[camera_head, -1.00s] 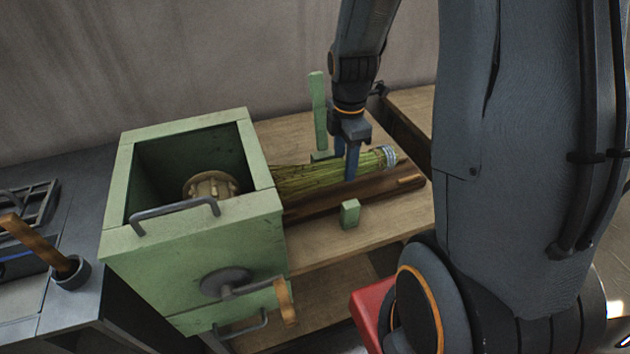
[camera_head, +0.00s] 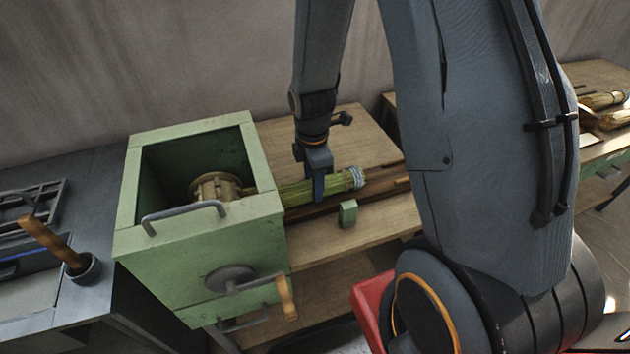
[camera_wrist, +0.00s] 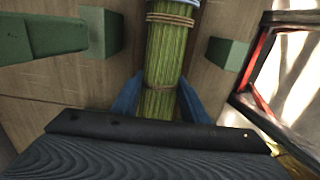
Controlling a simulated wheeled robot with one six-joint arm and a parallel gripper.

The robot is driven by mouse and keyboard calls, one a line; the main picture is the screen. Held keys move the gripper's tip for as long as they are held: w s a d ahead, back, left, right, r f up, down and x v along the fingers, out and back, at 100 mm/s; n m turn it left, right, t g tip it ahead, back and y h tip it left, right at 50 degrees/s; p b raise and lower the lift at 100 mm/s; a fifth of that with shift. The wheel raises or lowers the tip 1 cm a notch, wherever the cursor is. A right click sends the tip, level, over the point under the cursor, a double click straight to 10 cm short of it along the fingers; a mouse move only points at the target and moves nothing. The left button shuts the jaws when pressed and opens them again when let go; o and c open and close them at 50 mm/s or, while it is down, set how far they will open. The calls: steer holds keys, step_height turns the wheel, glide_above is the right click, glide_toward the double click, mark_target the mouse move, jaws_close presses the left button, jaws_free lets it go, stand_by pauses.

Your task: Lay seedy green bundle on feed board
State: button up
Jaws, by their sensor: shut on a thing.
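The green bundle (camera_head: 338,183) lies lengthwise along the dark brown feed board (camera_head: 389,188), its tied, whitish end to the right. Its left end runs up to the green box (camera_head: 196,257), where the box wall hides it. My gripper (camera_head: 318,195) is shut on the bundle from above. In the wrist view the bundle (camera_wrist: 165,50) passes between the two blue fingers (camera_wrist: 160,98), with twine bands around it. I cannot tell whether the bundle rests on the board or is held just above it.
The green box has a brown drum (camera_head: 215,188) inside, a handle on its rim and a wooden-gripped crank (camera_head: 286,297) in front. A small green post (camera_head: 348,214) stands before the board. More bundles (camera_head: 604,101) lie on a table at the far right. The bench's front right is clear.

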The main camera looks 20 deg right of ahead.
steer(key=shift+f, duration=0.15)
steer(key=o, duration=1.1)
steer(key=shift+c, duration=0.2)
step_height(320, 180, up, 12)
steer(key=b, duration=0.3)
steer(key=s+m+t, duration=0.1)
steer(key=s+m, duration=0.8)
steer(key=m, duration=0.9)
steer(key=shift+s+r, duration=0.25)
steer(key=shift+r, duration=0.15)
